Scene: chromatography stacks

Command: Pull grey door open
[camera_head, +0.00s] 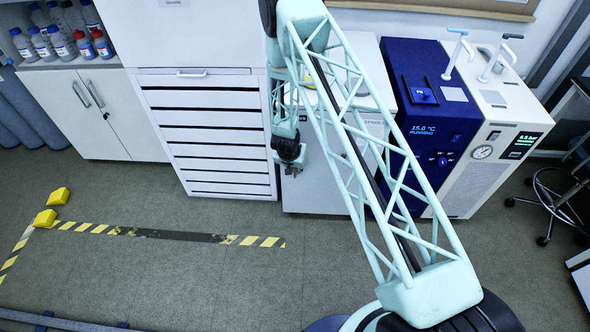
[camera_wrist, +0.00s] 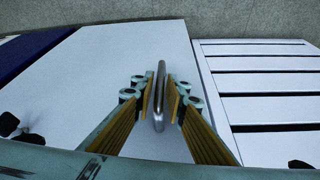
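The grey door (camera_head: 322,190) is the plain pale front of the low cabinet between the drawer unit and the blue machine. It looks shut. In the wrist view the door (camera_wrist: 105,75) fills the middle, with its slim metal handle (camera_wrist: 160,97) standing out from it. My gripper (camera_head: 292,168) is at the door's left side in the head view, where it and my arm hide the handle. In the wrist view my gripper (camera_wrist: 160,92) is open, with one finger on each side of the handle. Narrow gaps seem to show between handle and fingers.
The white drawer unit (camera_head: 210,135) stands directly left of the door. The blue machine (camera_head: 425,130) and a white unit with a gauge (camera_head: 490,150) stand right. The floor (camera_head: 230,285) in front is clear, with striped tape and yellow blocks (camera_head: 45,218) at left.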

